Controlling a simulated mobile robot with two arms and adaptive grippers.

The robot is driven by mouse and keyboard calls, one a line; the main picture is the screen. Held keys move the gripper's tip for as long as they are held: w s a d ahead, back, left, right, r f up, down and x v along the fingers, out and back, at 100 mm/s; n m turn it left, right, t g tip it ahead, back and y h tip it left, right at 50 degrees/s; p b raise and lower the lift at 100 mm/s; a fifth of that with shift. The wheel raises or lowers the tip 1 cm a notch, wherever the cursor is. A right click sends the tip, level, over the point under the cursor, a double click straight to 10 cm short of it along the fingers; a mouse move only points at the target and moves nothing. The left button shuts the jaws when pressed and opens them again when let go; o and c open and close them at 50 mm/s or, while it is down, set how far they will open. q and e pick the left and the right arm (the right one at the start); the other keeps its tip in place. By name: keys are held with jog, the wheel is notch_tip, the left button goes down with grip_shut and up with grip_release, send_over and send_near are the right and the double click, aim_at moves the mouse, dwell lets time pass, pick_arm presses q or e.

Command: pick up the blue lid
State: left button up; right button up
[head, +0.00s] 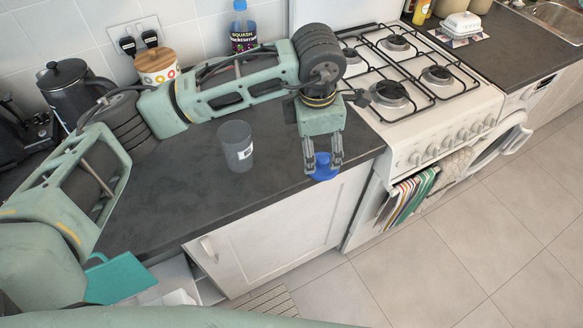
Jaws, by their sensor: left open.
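The blue lid (323,168) lies on the dark counter (205,200) close to its front edge. My left gripper (323,160) points down over the lid, with its two fingers apart, one on each side of the lid's upper part. I cannot tell whether the fingers touch the lid. The gripper hides part of the lid's far side. My right gripper does not show.
A grey translucent cup (236,146) stands on the counter left of the gripper. A squash bottle (242,28), a canister (157,66) and a black kettle (72,88) stand along the wall. The gas stove (425,105) is to the right. The floor (465,235) in front is clear.

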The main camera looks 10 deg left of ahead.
aim_at(323, 160)
pick_arm(q)
jog(key=d+f, duration=0.1)
jog(key=w+f+p, duration=0.1)
jog(key=d+f+p, duration=0.1)
jog(key=f, duration=0.1)
jog(key=shift+w+d, duration=0.25)
jog(key=shift+d, duration=0.05)
jog(key=f, duration=0.1)
jog(key=f+p, duration=0.1)
jog(key=shift+a+f, duration=0.3)
jog(key=shift+w+f+p, duration=0.15)
jog(key=shift+f+p, duration=0.15)
jog(key=shift+f, duration=0.55)
jog(key=c, duration=1.5)
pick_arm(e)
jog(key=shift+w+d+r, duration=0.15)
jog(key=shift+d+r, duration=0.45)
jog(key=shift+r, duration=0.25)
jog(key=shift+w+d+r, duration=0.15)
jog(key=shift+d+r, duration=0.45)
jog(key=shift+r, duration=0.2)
pick_arm(q)
jog(key=shift+o, duration=0.2)
jog(key=shift+a+r, duration=0.1)
jog(key=shift+r, duration=0.1)
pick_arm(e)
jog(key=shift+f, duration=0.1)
